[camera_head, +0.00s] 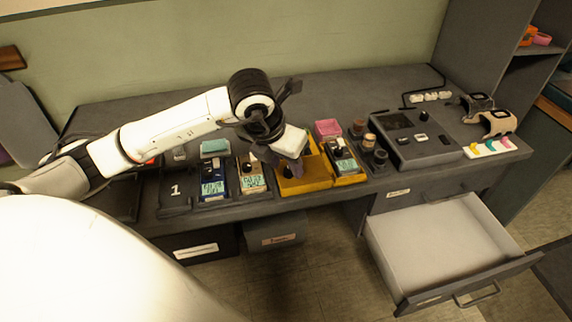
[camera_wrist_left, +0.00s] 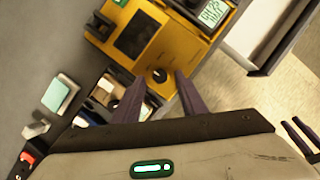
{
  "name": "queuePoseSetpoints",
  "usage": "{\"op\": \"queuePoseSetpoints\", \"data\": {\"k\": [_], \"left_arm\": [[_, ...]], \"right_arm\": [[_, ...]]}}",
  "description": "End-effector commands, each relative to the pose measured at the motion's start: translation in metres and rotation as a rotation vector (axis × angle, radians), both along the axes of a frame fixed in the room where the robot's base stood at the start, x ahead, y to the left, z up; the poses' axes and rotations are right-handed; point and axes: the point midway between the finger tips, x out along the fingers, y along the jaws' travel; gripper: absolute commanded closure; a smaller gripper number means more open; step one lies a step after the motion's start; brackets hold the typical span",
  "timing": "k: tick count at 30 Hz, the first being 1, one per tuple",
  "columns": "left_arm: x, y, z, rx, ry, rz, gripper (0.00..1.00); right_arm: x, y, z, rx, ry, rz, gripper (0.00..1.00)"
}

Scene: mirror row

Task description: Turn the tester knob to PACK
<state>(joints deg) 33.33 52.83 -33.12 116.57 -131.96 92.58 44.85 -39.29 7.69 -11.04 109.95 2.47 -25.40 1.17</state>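The yellow tester (camera_head: 312,182) lies near the front edge of the bench. It also shows in the left wrist view (camera_wrist_left: 172,53), with a dark screen and a small dark round knob (camera_wrist_left: 160,75) near its edge. My left gripper (camera_head: 291,168) is over the tester. In the left wrist view the two dark fingers of my left gripper (camera_wrist_left: 158,82) are spread, one on each side of the knob; I cannot tell if they touch it. The knob's setting and its labels are not readable.
A blue meter (camera_head: 213,187) and a tan meter (camera_head: 251,178) stand left of the tester. A larger grey device (camera_head: 425,150) stands to the right. An open, empty drawer (camera_head: 440,245) juts out below the bench at right.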

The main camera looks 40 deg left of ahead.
Motion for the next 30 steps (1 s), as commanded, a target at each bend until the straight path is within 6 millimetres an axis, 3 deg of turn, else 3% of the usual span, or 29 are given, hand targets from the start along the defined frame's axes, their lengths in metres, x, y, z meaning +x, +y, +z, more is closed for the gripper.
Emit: {"op": "queuePoseSetpoints", "data": {"k": [12, 13, 20, 30], "left_arm": [[0.0046, 0.0002, -0.0114, 0.0, -0.001, -0.001, 0.62], [0.0046, 0.0002, -0.0114, 0.0, -0.001, -0.001, 0.64], [0.0045, 0.0002, -0.0112, 0.0, -0.001, -0.001, 1.0], [0.0048, 0.0012, -0.0127, 0.0, -0.002, -0.05, 1.0]], "right_arm": [[-0.0008, -0.0004, -0.0004, 0.0, 0.001, 0.0, 0.69], [-0.0008, -0.0004, -0.0006, 0.0, 0.002, 0.0, 0.69], [-0.001, -0.0004, -0.0008, 0.0, 0.002, 0.0, 0.69], [-0.0016, -0.0001, -0.0089, -0.003, 0.005, 0.002, 0.69]]}}
